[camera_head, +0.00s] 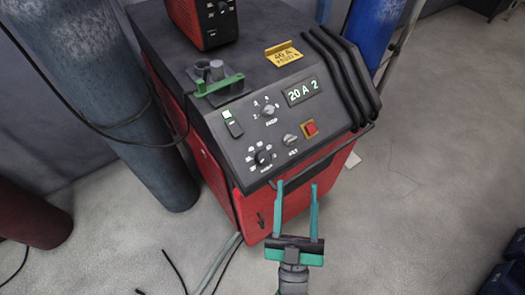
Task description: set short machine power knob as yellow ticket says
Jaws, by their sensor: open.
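A red welding machine (220,178) with a dark top and a sloped black control panel stands in the middle. Its lit display (302,91) reads "20 A 2". The panel carries a large lower-left knob (263,157), an upper knob (268,110) and a small knob (290,139); their labels are too small to read surely. A yellow ticket (284,54) on the top reads "40 A", with a smaller line below that I cannot read. My gripper (297,185) is open and empty, its teal fingers apart, in front of the panel's lower edge and touching no knob.
A red switch (310,129) and a handle bar (328,157) are near the knobs. A green clamp (220,86) lies on the top's front edge. A smaller red unit (186,20) stands behind it. Gas cylinders (105,80) stand left. Floor at right is mostly clear.

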